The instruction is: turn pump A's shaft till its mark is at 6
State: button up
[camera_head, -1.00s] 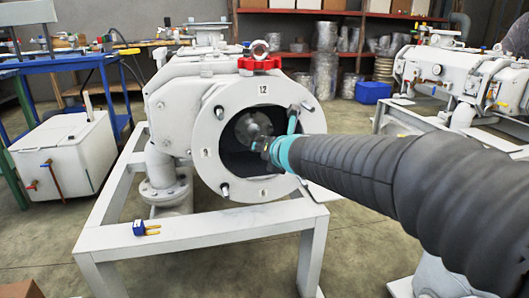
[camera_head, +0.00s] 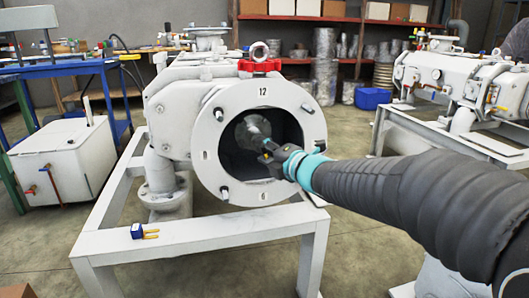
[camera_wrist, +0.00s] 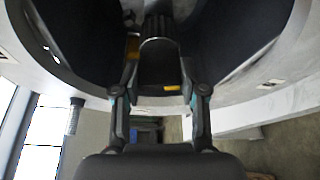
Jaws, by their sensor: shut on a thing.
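Pump A (camera_head: 205,92) is a white machine with a round open flange (camera_head: 302,112). The flange reads 12 at the top and 6 at the bottom. Inside its dark opening a grey round shaft end (camera_head: 252,130) shows. My gripper (camera_head: 264,152) reaches into the opening from the lower right and is shut on the shaft. In the wrist view the dark ridged shaft (camera_wrist: 160,28) lies between the fingers of my gripper (camera_wrist: 160,70). The fingers partly cover the shaft, and I cannot tell where its mark points.
Bolts stick out around the flange, one of them (camera_head: 308,108) at the upper right. A white frame (camera_head: 200,232) carries the pump, with a small blue-and-yellow part (camera_head: 140,232) on its front beam. Another white pump (camera_head: 455,75) stands at the right.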

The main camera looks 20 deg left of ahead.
jog(key=shift+m+y, duration=0.5)
jog(key=shift+m, duration=0.7)
jog(key=o, duration=1.1)
jog(key=shift+o, duration=0.2)
jog(key=v, duration=1.2)
jog(key=shift+f, duration=0.25)
jog(key=shift+s, duration=0.1)
